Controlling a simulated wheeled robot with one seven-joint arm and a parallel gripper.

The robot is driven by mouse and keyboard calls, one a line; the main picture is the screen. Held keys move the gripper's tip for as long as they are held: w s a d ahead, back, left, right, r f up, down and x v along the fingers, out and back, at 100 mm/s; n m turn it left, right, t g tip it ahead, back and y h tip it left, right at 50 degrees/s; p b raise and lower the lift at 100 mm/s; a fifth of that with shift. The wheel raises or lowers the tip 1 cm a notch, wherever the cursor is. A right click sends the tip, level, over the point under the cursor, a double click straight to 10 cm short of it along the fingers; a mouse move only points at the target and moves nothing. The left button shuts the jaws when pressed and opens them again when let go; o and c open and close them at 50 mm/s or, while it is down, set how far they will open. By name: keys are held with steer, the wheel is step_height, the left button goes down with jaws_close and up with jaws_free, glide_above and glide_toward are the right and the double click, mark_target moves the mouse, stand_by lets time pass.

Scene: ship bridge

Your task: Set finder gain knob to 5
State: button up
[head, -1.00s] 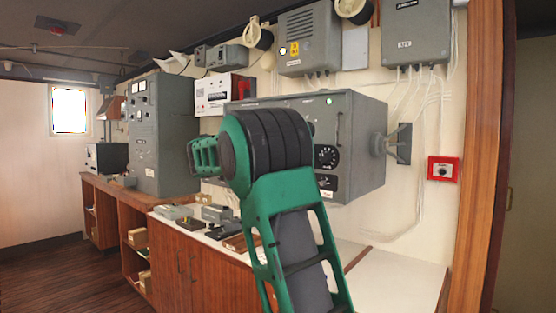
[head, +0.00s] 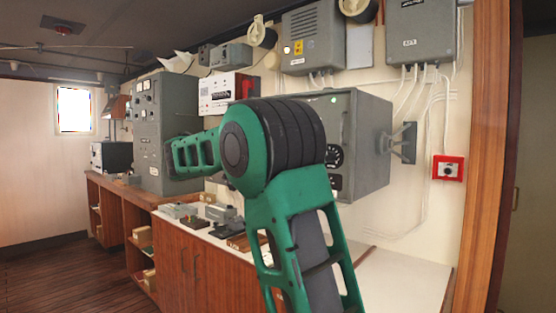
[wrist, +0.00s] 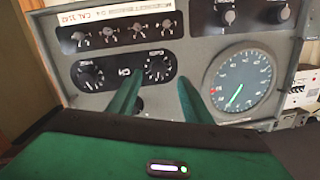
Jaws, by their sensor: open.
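In the wrist view, a grey instrument panel (wrist: 190,40) faces me at a tilt. It has a black plate with two round scaled knobs, a left one (wrist: 88,75) and a right one (wrist: 158,67). Their lettering is too small to read, so I cannot tell which is the finder gain knob or its setting. My gripper (wrist: 162,80) is open, its two green fingers apart in front of the panel near the right knob. Nothing is between them. In the head view, my arm covers much of the grey cabinet (head: 365,150), and the gripper does not show.
A round dial gauge (wrist: 238,82) is right of the knobs, with small switches (wrist: 110,35) above. In the head view, a wooden counter (head: 190,255) holds small devices below the cabinet. A red wall box (head: 447,168) hangs at the right.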

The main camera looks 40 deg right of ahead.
steer(key=a, duration=0.3)
steer(key=shift+s+a+r, duration=0.1)
steer(key=shift+s+a, duration=0.2)
stand_by(0.3)
steer(key=s+d+f+n+y, duration=0.1)
steer(key=s+f+n+y, duration=0.25)
steer(key=s+f, duration=0.45)
steer(key=s+f+n+y, duration=0.25)
steer(key=f+y, duration=0.25)
steer(key=f, duration=0.6)
steer(key=s+a+f+n+g+y, duration=0.1)
steer(key=s+a+f+n+y, duration=0.2)
steer(key=s+a+f, duration=0.6)
steer(key=s+a+f+n+g+y, duration=0.2)
steer(key=s+a+f+y, duration=0.4)
steer(key=s+a+f, duration=0.3)
steer(key=s+a+n, duration=0.1)
steer(key=s+a, duration=0.2)
steer(key=s, duration=0.3)
steer(key=shift+s+f+n, duration=0.15)
steer(key=shift+s+n, duration=0.05)
steer(key=shift+n, duration=0.1)
